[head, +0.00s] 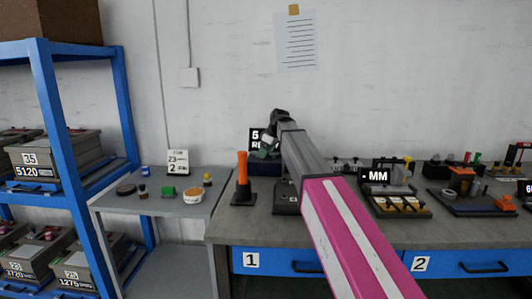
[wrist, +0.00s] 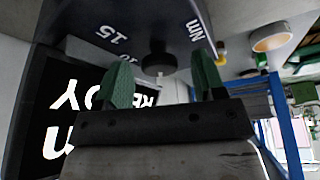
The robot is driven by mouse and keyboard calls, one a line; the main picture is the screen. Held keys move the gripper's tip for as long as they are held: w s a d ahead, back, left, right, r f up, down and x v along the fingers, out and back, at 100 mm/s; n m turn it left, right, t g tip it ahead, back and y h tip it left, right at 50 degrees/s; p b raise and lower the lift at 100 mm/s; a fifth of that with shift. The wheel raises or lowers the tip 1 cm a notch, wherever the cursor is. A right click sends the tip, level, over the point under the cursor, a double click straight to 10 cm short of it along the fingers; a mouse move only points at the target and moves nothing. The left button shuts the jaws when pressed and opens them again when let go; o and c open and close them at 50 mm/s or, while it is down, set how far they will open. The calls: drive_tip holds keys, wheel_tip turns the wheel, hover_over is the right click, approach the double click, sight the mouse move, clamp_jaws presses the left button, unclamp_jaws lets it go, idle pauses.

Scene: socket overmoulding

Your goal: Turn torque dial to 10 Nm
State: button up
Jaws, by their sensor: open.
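The torque dial (wrist: 158,63) is a dark round knob on a dark grey panel in the wrist view. White scale marks 15, a partly hidden 10 and Nm surround it. My gripper (wrist: 161,72) is open, its green fingers on either side of the dial with gaps showing. I cannot tell whether they touch it or where it points. The black display (wrist: 45,115) beside it reads READY, upside down. In the head view the display (head: 256,136) is partly hidden by my gripper (head: 268,146), and the dial is hidden.
An orange-handled tool (head: 242,168) stands left of my arm on the grey bench (head: 228,222). Fixtures with an MM display (head: 377,176) stand to the right. A side table (head: 150,204) with small parts and a blue shelf rack (head: 52,125) are at left.

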drive_tip(key=c, duration=0.9)
drive_tip(key=shift+m, duration=0.4)
drive_tip(key=m, duration=0.2)
drive_tip(key=m+t+h, duration=0.1)
drive_tip(key=m, duration=0.1)
drive_tip(key=shift+s+a+m+t, duration=0.1)
drive_tip(key=shift+s+m+t, duration=0.1)
drive_tip(key=shift+m+t, duration=0.1)
drive_tip(key=m+h, duration=0.1)
drive_tip(key=m, duration=0.2)
drive_tip(key=m+t+h, duration=0.1)
drive_tip(key=m, duration=0.2)
drive_tip(key=shift+a, duration=0.15)
drive_tip(key=shift+m+h, duration=0.3)
drive_tip(key=shift+m, duration=0.1)
drive_tip(key=o, duration=0.9)
